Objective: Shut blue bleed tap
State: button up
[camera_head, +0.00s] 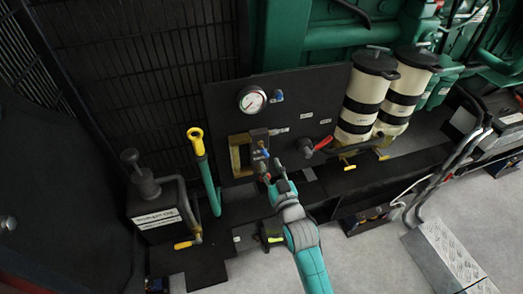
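My gripper (268,168) is at the end of my teal and grey arm, which reaches up from the bottom. Its dark fingertips are in front of the lower middle of the black panel (320,88). Small blue parts (264,152) show just above the fingertips, beside a brass-coloured block (239,155). Another small blue fitting (278,96) sits on the panel right of the gauge. I cannot tell which blue part is the bleed tap, or whether the fingers touch anything. Their opening is too small to judge.
A white gauge (252,99) is above. A red-ended lever (324,143) is to the right, near two cream filter bowls (361,95) with yellow taps. A yellow-topped teal handle (203,165) and a black hand pump (158,203) stand left. Grey floor is open at lower right.

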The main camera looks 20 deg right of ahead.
aim_at(265, 155)
jog(key=w, duration=0.8)
